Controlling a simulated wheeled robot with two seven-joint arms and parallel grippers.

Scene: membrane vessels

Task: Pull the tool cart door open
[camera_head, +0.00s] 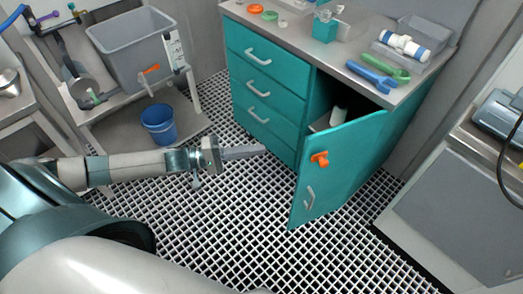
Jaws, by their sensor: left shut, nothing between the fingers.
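The teal tool cart (268,68) stands in the upper middle of the head view, with several drawers on its left side. Its door (341,165) on the right stands ajar, swung out toward me, with a dark gap along its top left. The door bears a pale bar handle (309,197) low down and an orange latch (320,159) higher up. Inside the gap a white object (338,116) shows in part. My left gripper (262,150) is shut and empty, left of the door and apart from it, in front of the drawers. My right gripper is not in view.
The cart top holds a blue wrench (372,75), a green wrench (387,66) and a white cylinder (404,45). A blue bucket (159,124) and a grey tub (134,50) are at left. A grey cabinet (462,225) is at right. The grated floor (230,225) before the door is clear.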

